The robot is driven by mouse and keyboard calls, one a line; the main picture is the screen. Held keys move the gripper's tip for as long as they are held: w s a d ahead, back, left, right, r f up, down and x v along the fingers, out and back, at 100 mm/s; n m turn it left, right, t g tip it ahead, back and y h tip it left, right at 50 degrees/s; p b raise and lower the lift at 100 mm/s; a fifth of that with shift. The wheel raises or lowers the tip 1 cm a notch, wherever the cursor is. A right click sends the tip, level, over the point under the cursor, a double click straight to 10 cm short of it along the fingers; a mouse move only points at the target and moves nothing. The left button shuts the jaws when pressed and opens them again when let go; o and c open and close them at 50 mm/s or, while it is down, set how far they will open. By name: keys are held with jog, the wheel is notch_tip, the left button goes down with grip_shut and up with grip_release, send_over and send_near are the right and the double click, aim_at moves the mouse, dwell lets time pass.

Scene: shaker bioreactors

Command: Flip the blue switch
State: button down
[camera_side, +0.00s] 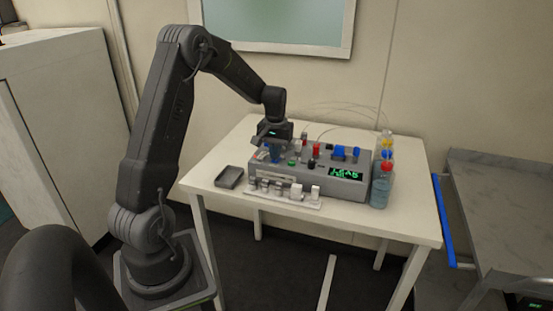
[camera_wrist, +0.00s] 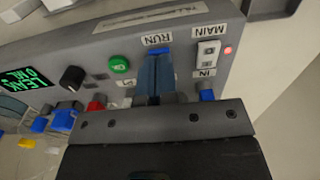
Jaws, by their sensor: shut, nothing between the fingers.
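The grey bioreactor unit (camera_side: 325,178) stands on the white table. Its front panel fills the upper part of the wrist view. The blue switch (camera_wrist: 158,50) shows as a small blue piece by the RUN label; most of it is hidden behind my fingers. My gripper (camera_wrist: 155,62) is shut and empty, with its blue-grey fingertips at the switch. I cannot tell if they touch it. In the side view my gripper (camera_side: 274,158) points down over the left end of the unit, and the switch cannot be made out there.
Beside the switch are a green button (camera_wrist: 119,64), a black knob (camera_wrist: 72,78), a white MAIN switch (camera_wrist: 207,52) and a lit red lamp (camera_wrist: 228,51). A dark tray (camera_side: 229,177) lies left of the unit, small white jars in front (camera_side: 298,191), bottles (camera_side: 381,185) right.

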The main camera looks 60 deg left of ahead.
jog(key=shift+f, duration=0.65)
jog(key=shift+r, duration=3.55)
